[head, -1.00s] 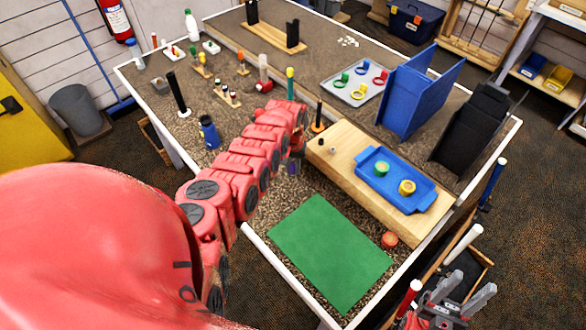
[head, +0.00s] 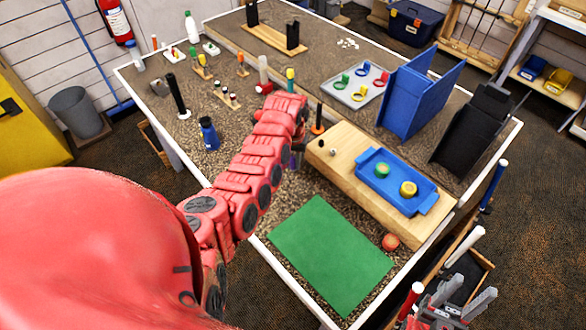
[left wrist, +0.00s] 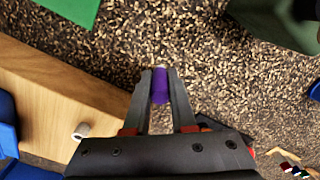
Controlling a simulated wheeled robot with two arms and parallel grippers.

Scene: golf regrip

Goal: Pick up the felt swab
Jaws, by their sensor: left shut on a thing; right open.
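My left gripper (left wrist: 160,80) is shut on a small purple cylinder with a pale end, which looks like the felt swab (left wrist: 160,88). In the left wrist view the swab sits between the two fingertips, above speckled brown ground. In the head view my red left arm mostly hides that gripper, which is beside the left end of the wooden block. My right gripper (head: 468,296) is open and empty at the lower right of the head view.
The wooden block (head: 350,165) carries a blue tray (head: 400,195) with a green and a yellow round piece. A green mat (head: 330,255) and an orange ball (head: 390,242) lie in front. A blue bottle (head: 209,134) and upright black posts stand left of my arm.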

